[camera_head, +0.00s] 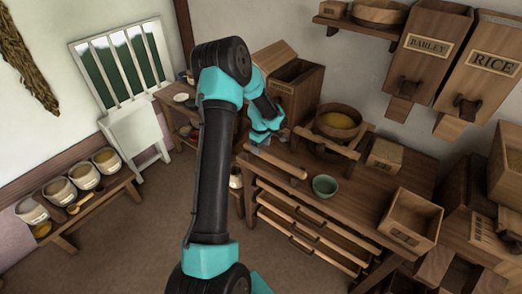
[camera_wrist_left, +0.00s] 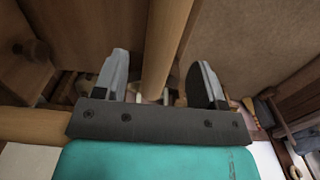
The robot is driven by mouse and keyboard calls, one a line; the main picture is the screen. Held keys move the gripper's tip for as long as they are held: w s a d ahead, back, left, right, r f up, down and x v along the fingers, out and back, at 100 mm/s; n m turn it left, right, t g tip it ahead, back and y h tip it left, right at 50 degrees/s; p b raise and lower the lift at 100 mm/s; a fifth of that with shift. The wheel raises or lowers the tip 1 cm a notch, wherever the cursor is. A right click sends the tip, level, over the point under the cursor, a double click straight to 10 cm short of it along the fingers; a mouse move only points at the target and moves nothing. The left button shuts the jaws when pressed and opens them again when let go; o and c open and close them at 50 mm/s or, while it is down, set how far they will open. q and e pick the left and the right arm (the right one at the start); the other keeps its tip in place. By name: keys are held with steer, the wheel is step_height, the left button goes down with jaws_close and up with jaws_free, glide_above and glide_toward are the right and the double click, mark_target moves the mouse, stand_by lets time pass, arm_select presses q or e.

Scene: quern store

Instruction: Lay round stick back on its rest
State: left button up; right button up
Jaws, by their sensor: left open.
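A pale round stick (camera_head: 276,161) lies along the front left part of the wooden table, just below my left gripper in the head view. My left gripper (camera_head: 279,132) is open and low over the back left of the table. In the left wrist view its two fingers (camera_wrist_left: 163,78) stand apart, with a long wooden bar (camera_wrist_left: 170,40) showing between them. I cannot tell whether the fingers touch that bar, or which bar it is. Another wooden bar (camera_head: 326,145) crosses in front of the round quern (camera_head: 338,123). The stick's rest cannot be made out clearly. My right gripper is not in view.
A green bowl (camera_head: 324,186) and an open wooden box (camera_head: 411,220) stand on the table (camera_head: 350,197). A lidded bin (camera_head: 297,85) is close behind my left gripper. Barley (camera_head: 428,52) and rice bins hang at the right. A small box (camera_head: 384,155) sits beside the quern.

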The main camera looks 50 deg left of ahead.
arm_select(q)
step_height(320, 180, up, 15)
steer(key=shift+f, duration=0.2)
steer(key=shift+f, duration=0.1)
stand_by(0.5)
